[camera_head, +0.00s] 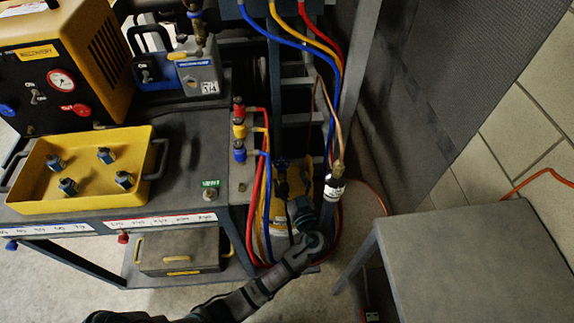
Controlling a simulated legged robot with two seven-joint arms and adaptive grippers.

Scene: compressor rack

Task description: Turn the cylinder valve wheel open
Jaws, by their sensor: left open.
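A yellow cylinder (276,216) stands upright on the floor behind the hoses, between the bench and the grey table. My left arm comes in from the bottom left. My left gripper (296,192) is open at the upper part of the cylinder, in front of it. Whether its fingers touch the valve wheel cannot be told. My right gripper is not in view.
Red, yellow and blue hoses (266,190) hang close on the left. The bench (205,130) carries a yellow tray (85,170). A grey table (470,255) stands at right.

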